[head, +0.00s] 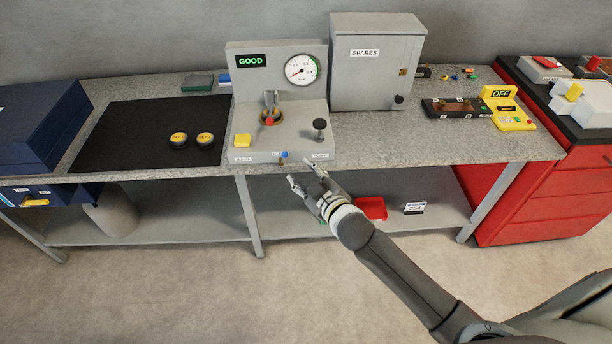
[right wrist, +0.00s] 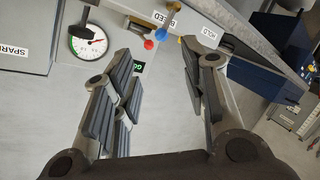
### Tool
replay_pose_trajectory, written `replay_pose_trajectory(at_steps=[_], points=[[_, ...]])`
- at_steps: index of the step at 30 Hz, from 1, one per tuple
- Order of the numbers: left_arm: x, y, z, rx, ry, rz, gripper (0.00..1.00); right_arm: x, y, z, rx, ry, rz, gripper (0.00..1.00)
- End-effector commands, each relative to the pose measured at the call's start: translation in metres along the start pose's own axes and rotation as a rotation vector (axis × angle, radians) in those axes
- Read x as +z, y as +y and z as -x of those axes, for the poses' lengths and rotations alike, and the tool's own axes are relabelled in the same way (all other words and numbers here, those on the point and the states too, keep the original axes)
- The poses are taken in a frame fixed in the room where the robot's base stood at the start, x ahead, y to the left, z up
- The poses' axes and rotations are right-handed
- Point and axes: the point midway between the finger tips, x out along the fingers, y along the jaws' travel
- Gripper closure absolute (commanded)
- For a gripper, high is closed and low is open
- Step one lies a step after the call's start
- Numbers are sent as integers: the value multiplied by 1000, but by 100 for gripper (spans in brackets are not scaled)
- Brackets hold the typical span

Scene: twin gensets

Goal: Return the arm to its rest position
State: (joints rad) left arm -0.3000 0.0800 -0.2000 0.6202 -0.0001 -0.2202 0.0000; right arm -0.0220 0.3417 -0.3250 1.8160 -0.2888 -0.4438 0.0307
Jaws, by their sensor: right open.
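My right gripper (head: 302,174) is open and empty in the head view, just in front of the lower front edge of the grey test stand (head: 282,72). In the right wrist view its two fingers (right wrist: 163,92) are spread apart with nothing between them. The stand shows a green "GOOD" display (head: 252,61) and a round white gauge (head: 300,70). My left gripper is not in view.
The workbench (head: 440,140) holds a grey "SPARES" cabinet (head: 376,64), a black mat (head: 120,140) with two dark, yellow-topped round parts, and a yellow "OFF" device (head: 509,110). A red drawer cabinet (head: 530,185) stands right. A red tray (head: 371,208) lies on the lower shelf. Floor in front is clear.

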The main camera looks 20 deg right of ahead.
Motion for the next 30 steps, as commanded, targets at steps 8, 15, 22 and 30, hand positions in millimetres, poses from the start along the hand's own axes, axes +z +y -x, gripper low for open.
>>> replay_pose_trajectory(at_steps=[8, 15, 22, 30], points=[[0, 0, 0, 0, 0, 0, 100, 1, -1, 0, -1, -1, -1, 60], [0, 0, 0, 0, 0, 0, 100, 76, -37, -4, -57, -136, -47, 60], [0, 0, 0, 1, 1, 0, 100, 224, -121, 30, -167, -412, -153, 60], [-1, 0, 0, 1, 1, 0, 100, 369, -226, 136, -281, -734, -282, 60]])
